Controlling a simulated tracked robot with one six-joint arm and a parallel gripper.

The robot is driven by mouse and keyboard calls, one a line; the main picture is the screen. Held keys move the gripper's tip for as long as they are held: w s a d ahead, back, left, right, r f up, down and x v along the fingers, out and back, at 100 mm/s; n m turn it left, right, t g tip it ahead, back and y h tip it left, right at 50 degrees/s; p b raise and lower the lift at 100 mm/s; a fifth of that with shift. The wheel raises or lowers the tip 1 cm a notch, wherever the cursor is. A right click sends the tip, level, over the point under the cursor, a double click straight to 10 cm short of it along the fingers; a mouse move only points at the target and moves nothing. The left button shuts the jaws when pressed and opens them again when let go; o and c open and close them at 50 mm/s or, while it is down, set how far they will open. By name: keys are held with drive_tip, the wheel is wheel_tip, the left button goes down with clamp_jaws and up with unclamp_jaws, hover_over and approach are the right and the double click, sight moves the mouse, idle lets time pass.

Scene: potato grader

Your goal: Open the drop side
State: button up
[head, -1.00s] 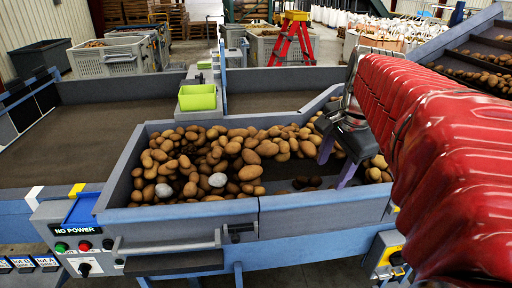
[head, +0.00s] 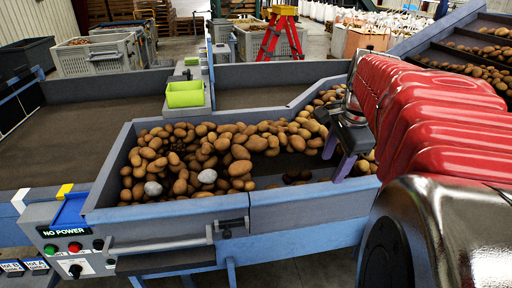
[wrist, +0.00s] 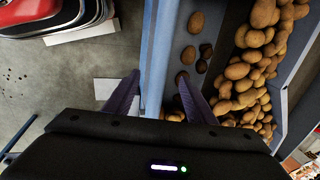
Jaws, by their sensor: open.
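The drop side (head: 170,211) is the grey front wall panel of the potato trough and stands upright. A long bar handle (head: 160,246) runs along its lower front, and a dark latch (head: 232,226) sits at its right end near the panel joint. My gripper (head: 338,155) is open and empty, its purple fingers pointing down at the right part of the trough, well right of the latch. In the wrist view my gripper (wrist: 157,95) has its fingers on either side of a blue-grey edge, with potatoes to the right; whether they touch it I cannot tell.
Potatoes (head: 200,150) and two pale grey lumps lie in the trough. A control box (head: 70,245) with a NO POWER label stands at the front left. A green bin (head: 184,94) stands behind the trough. Floor shows in front of the machine.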

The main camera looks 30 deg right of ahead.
sight(323, 185)
drive_tip(key=x, duration=1)
drive_tip(key=shift+w+f, duration=0.1)
drive_tip(key=shift+f, duration=0.2)
drive_tip(key=shift+r, duration=0.1)
clamp_jaws()
